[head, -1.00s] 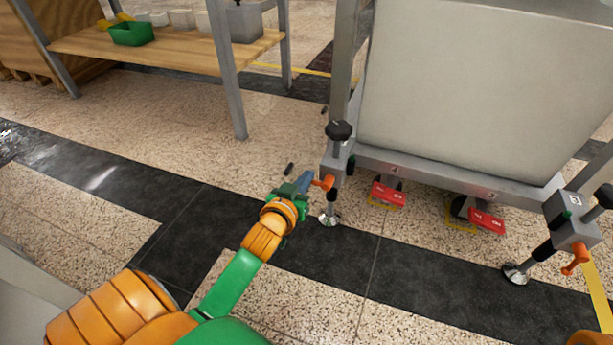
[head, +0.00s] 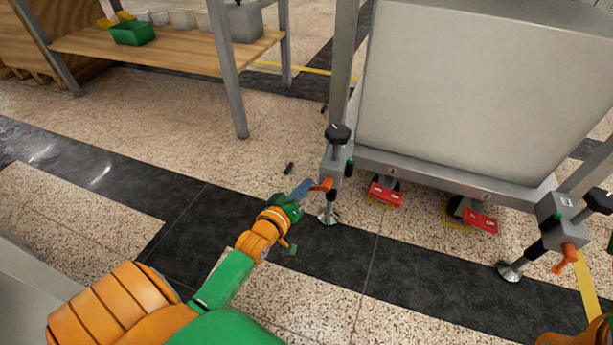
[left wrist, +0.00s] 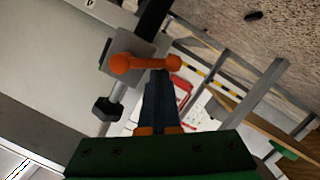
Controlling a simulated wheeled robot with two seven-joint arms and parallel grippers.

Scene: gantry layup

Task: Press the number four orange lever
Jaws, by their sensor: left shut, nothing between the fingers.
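An orange lever (head: 322,184) sits on the grey block of the frame's left leg (head: 335,165). My left gripper (head: 306,187) is shut and empty, its tips just left of this lever. In the left wrist view, the blue-grey fingers (left wrist: 158,90) reach up to the orange lever (left wrist: 147,63), overlapping its lower edge; I cannot tell whether they touch. A second orange lever (head: 565,258) hangs on the right leg's block (head: 558,222), well away from the gripper. The labels are too small to read, so I cannot tell the levers' numbers. My right gripper is out of view.
A large pale panel (head: 480,85) stands on the frame. Red pedals (head: 385,194) and (head: 481,221) lie beneath its lower beam. A wooden table (head: 160,48) with a green bin (head: 132,33) stands back left. The floor around my left arm is clear.

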